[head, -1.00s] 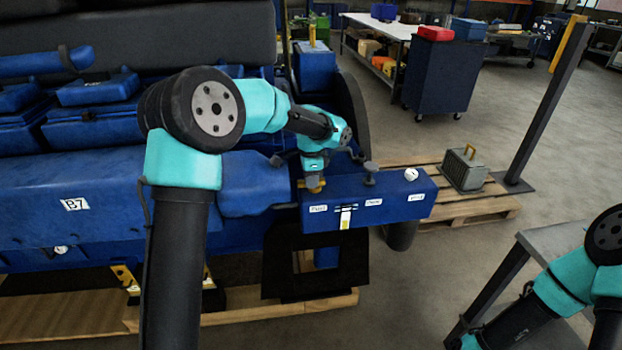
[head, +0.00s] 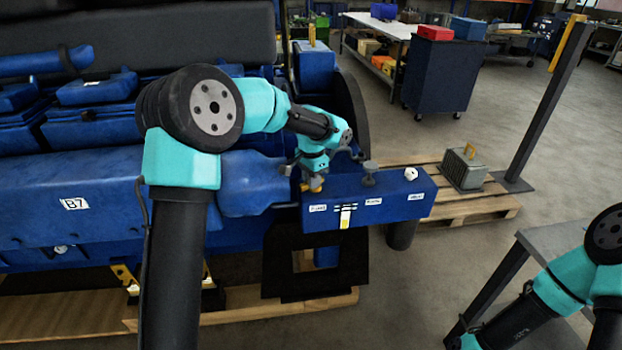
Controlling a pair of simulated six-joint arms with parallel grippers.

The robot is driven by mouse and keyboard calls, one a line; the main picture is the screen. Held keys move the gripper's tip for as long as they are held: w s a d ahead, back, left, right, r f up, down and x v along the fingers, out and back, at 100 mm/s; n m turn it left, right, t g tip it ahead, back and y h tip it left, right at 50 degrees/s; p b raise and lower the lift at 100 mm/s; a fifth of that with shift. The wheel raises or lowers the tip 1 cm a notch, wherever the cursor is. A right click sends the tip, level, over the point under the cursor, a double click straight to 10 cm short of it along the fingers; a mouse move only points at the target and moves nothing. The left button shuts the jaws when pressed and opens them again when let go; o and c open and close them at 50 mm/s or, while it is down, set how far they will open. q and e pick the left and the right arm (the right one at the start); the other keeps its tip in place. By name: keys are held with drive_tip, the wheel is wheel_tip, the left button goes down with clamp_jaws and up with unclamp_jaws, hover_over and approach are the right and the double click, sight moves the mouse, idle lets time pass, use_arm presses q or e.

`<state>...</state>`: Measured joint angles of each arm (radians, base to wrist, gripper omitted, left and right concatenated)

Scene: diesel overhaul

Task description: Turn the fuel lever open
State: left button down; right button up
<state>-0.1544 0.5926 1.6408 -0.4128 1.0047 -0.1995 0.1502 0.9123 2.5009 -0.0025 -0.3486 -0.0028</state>
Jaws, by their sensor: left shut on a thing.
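The blue control box (head: 385,206) sits at the right end of the blue engine, with several small white labels along its front face. My left gripper (head: 312,187) is over the left end of the box's top. It is shut on a small yellow part, the fuel lever (head: 308,188), which is mostly hidden by the gripper. A grey knob (head: 369,173) stands near the middle of the box top and a white knob (head: 411,173) near its right end. My right arm is at the lower right; its gripper is out of frame.
The blue engine (head: 90,220) marked B7 fills the left side. A wooden pallet (head: 460,211) with a grey case (head: 463,168) lies right of the box. A dark post (head: 545,100) and a grey table (head: 548,243) stand further right. Open floor lies between.

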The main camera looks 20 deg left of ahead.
use_arm(q)
drive_tip(key=n, duration=0.6)
drive_tip(key=shift+s+d, duration=0.1)
drive_tip(key=shift+d, duration=0.2)
drive_tip(key=n, duration=0.6)
drive_tip(key=shift+d+n, duration=0.3)
drive_tip(key=c, duration=1)
unclamp_jaws()
drive_tip(key=shift+r, duration=0.1)
wheel_tip(320, 180, up, 17)
drive_tip(key=shift+r, duration=0.15)
